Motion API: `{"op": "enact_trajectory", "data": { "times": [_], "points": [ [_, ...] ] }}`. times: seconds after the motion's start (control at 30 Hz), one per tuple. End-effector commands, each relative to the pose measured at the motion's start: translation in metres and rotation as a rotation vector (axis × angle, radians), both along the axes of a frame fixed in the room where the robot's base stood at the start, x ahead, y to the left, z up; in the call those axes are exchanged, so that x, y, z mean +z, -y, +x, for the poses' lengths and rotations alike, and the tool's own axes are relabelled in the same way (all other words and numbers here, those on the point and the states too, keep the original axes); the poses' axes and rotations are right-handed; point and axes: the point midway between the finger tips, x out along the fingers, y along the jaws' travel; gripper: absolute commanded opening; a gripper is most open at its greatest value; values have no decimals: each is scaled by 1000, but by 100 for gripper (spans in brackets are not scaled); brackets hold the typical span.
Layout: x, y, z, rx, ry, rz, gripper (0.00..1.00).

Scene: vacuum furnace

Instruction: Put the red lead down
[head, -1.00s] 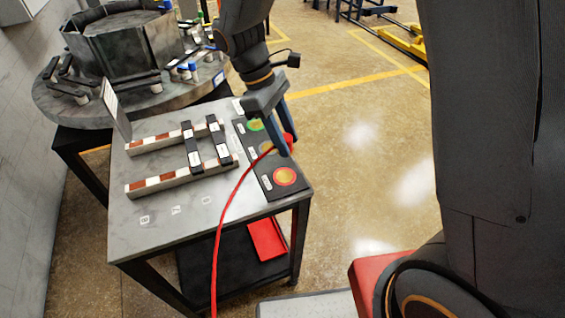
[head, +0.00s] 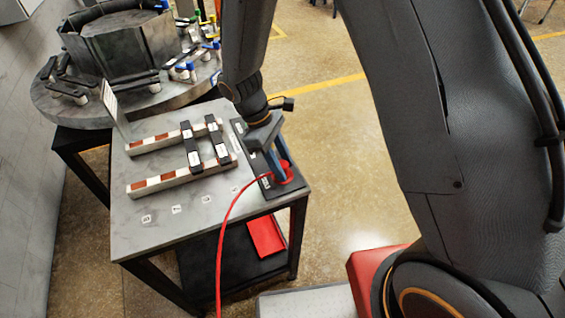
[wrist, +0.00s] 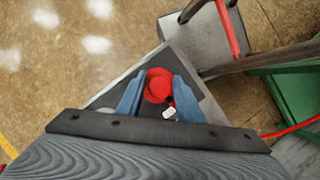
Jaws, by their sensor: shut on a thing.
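My gripper (head: 279,165) is low over the dark pad strip (head: 267,190) at the right edge of the table, with its fingers pointing down. The red lead's end (head: 287,172) is between the fingers, over the red-ringed spot at the near end of the strip. In the wrist view the round red lead end (wrist: 158,86) sits between the two blue fingers (wrist: 155,95). The red cable (head: 224,232) runs left from it and hangs down over the table's front edge. The fingers and lead hide most of the spot, so I cannot tell whether the lead touches it.
Two striped bars (head: 160,182) with dark clamps (head: 193,146) across them lie on the grey table (head: 190,222), left of the strip. A round furnace base (head: 95,108) stands behind. A red tray (head: 266,237) is on the lower shelf. The table front is clear.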

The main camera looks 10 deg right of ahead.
Motion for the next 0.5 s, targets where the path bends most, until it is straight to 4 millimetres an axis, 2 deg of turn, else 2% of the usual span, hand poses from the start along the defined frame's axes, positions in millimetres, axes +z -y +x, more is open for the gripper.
{"op": "enact_trajectory", "data": {
  "times": [0.27,0.3,0.37,0.5],
  "points": [
    [-3,0,0,0,0,0,7],
    [-3,0,0,0,0,0,40],
    [-3,0,0,0,0,0,50],
    [-2,0,0,-1,0,0,52]
  ]
}}
